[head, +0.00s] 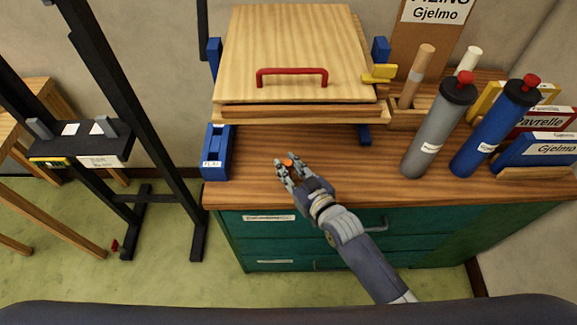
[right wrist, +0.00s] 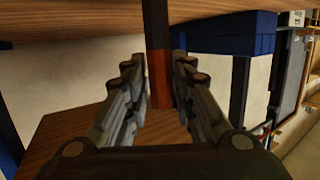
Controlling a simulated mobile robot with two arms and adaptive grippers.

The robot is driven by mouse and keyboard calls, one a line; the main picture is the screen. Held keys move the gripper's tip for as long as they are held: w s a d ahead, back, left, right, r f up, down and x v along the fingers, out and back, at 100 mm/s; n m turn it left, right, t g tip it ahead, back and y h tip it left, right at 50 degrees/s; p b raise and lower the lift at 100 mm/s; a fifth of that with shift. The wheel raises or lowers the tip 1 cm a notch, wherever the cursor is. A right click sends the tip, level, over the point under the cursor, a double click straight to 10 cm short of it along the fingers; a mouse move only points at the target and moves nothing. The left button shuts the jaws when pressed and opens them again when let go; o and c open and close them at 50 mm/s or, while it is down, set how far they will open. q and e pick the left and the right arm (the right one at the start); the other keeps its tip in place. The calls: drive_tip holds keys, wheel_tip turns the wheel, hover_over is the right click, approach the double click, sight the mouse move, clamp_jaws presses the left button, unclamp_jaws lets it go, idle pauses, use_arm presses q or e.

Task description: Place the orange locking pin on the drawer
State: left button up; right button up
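The orange locking pin (head: 288,162) shows as a small orange tip between the fingertips of my right gripper (head: 287,170), above the wooden worktop. In the right wrist view an orange-red piece (right wrist: 160,78), dark at its upper end, stands between the fingers of my right gripper (right wrist: 161,85), which are closed onto it from both sides. A green cabinet with drawers (head: 270,232) is under the worktop. A pale wooden box (head: 290,45) with a red handle (head: 292,76) stands behind the gripper on blue supports. My left gripper is not in view.
A blue labelled holder (head: 216,160) stands at the worktop's left end. A grey bottle (head: 436,130) and a blue bottle (head: 492,130) stand at right, near boxes. A yellow piece (head: 380,73) sits at the box's right edge. The worktop's front middle (head: 350,170) is clear.

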drive_tip(key=shift+o, duration=0.3)
drive_tip(key=shift+r, duration=0.25)
drive_tip(key=shift+s+d+f, duration=0.1)
drive_tip(key=shift+s+d, duration=0.1)
drive_tip(key=shift+s, duration=0.15)
drive_tip(key=b+v, duration=0.1)
drive_tip(key=v, duration=1)
drive_tip(key=shift+b, duration=0.3)
drive_tip(key=shift+s+d, duration=0.1)
